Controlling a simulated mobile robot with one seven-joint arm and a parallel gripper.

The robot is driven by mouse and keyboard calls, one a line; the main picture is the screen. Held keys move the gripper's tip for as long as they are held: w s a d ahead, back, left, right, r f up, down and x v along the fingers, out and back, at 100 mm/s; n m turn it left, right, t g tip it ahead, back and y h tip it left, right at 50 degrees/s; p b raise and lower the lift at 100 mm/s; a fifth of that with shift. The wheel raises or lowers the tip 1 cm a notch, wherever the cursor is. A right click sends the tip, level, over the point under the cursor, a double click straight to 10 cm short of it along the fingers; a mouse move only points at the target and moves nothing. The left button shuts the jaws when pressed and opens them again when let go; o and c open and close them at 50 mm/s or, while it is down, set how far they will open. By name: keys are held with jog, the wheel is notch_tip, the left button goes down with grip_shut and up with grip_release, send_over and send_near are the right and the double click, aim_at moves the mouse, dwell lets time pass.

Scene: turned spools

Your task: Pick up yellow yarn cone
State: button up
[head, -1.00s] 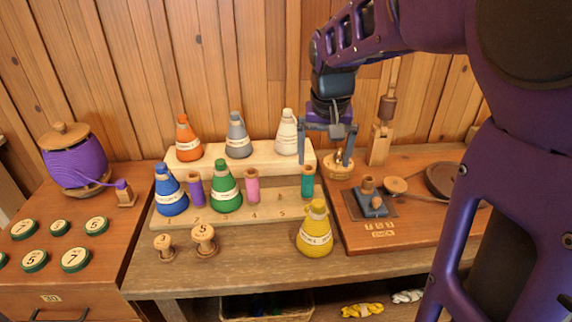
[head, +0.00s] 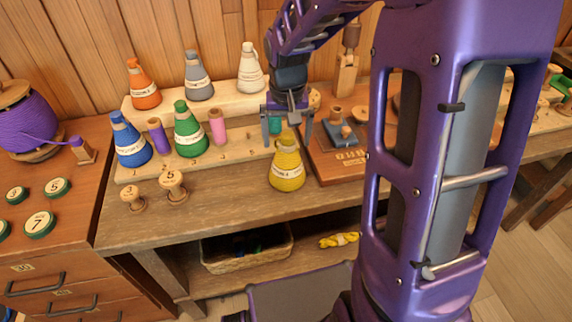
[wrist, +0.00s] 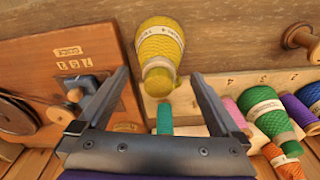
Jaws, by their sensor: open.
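The yellow yarn cone (head: 287,168) stands upright on the table's front part, right of the numbered board. It also shows in the wrist view (wrist: 160,45), beyond my fingertips and roughly between their lines. My gripper (head: 287,143) is open and empty, just behind and above the cone's top in the head view. In the wrist view my gripper (wrist: 163,78) has its two fingers spread wide, and the cone's narrow top points toward it. The teal spool (wrist: 165,119) lies in view between the fingers, on the board.
Blue (head: 130,140) and green (head: 190,130) cones and purple and pink spools stand on the numbered board (head: 235,153). Orange, grey and white cones stand on a raised step behind. Two wooden spools (head: 172,187) are front left. A wooden board with a small block (head: 342,135) is right.

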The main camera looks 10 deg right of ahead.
aim_at(287, 161)
jog(key=f, duration=0.2)
jog(key=f+b, duration=0.1)
jog(key=f, duration=0.2)
jog(key=shift+w+d+f, duration=0.1)
jog(key=shift+w, duration=0.1)
jog(key=shift+c, duration=0.2)
